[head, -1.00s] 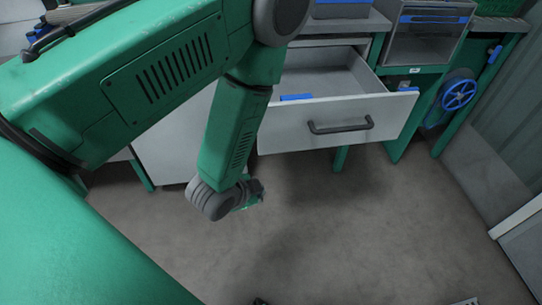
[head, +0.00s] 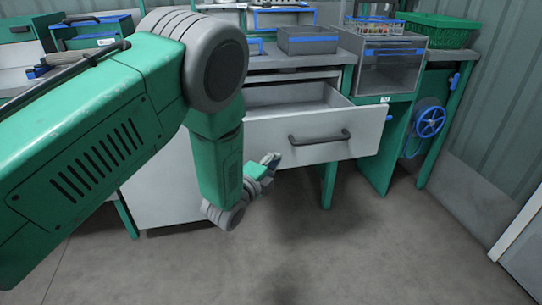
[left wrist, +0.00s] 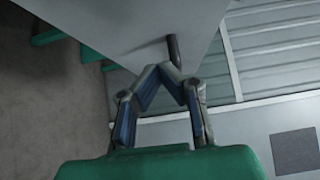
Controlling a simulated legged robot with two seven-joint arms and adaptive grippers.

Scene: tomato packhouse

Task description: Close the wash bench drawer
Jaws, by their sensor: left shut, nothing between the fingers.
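The wash bench drawer (head: 360,136) stands open. Its pale grey front juts out from the bench, with a dark bar handle (head: 320,139) across it and part of the inside showing. My left gripper (head: 271,160) is at the left part of the drawer front, left of the handle and slightly lower. In the left wrist view the fingers (left wrist: 160,67) are shut and empty, and the dark handle (left wrist: 173,48) shows just beyond their tips. I cannot tell whether the fingertips touch the drawer front. My right gripper is not in view.
A grey bin (head: 307,44) stands on the worktop above the drawer. A clear-fronted box (head: 392,72), a green crate (head: 437,30) and a blue handwheel (head: 430,122) are to the right. The floor (head: 380,250) in front is clear.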

